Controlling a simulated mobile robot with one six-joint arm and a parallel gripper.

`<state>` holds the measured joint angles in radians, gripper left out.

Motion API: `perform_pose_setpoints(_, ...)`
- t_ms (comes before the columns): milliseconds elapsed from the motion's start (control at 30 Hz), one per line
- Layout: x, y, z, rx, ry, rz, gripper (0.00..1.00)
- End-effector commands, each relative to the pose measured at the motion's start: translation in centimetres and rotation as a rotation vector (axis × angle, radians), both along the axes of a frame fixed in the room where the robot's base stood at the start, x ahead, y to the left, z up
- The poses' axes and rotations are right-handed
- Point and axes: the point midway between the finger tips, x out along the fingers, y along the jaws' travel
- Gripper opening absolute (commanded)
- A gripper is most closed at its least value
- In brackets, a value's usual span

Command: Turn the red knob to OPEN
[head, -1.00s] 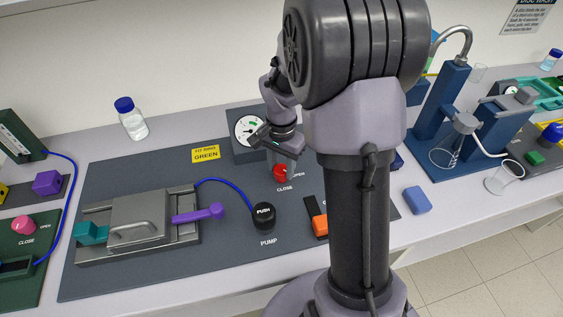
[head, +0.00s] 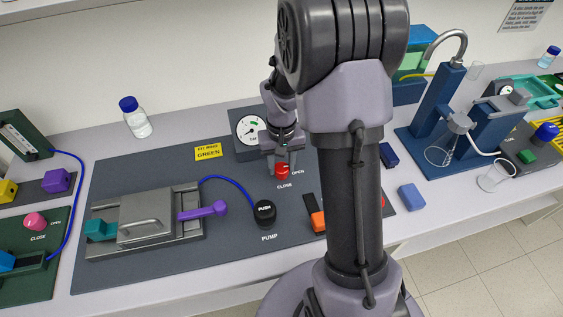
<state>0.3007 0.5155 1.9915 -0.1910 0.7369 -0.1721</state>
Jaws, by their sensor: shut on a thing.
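The red knob (head: 282,171) sits on the dark grey panel (head: 130,275), just in front of the pressure gauge, with the label CLOSE below it and OPEN to its right. My gripper (head: 281,166) points down over the knob, with a finger at each side, and is shut on it. The fingers cover part of the knob, and I cannot tell exactly which label it is turned to.
The gauge (head: 249,128) stands close behind my gripper. The black PUSH pump (head: 264,212) and a purple lever (head: 202,210) are to the front left. An orange-and-black switch (head: 316,219) lies in front, next to my arm's column. A blue block (head: 411,197) is to the right.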

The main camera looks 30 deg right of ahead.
Motion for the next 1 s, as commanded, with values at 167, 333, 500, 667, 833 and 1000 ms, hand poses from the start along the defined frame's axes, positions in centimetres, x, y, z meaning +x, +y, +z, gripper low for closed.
perform_pose_setpoints(167,-0.03,0.01,0.02,0.0,0.001,0.039,0.0)
perform_pose_setpoints(333,-0.03,0.01,-0.01,0.0,0.001,0.054,0.0)
perform_pose_setpoints(500,-0.03,0.01,-0.03,0.0,0.001,0.057,0.0)
perform_pose_setpoints(667,-0.03,0.01,-0.03,0.0,0.001,0.056,0.0)
perform_pose_setpoints(833,-0.02,0.01,-0.03,0.0,0.001,0.055,0.61)
perform_pose_setpoints(1000,-0.01,0.0,-0.02,0.0,0.0,0.055,0.61)
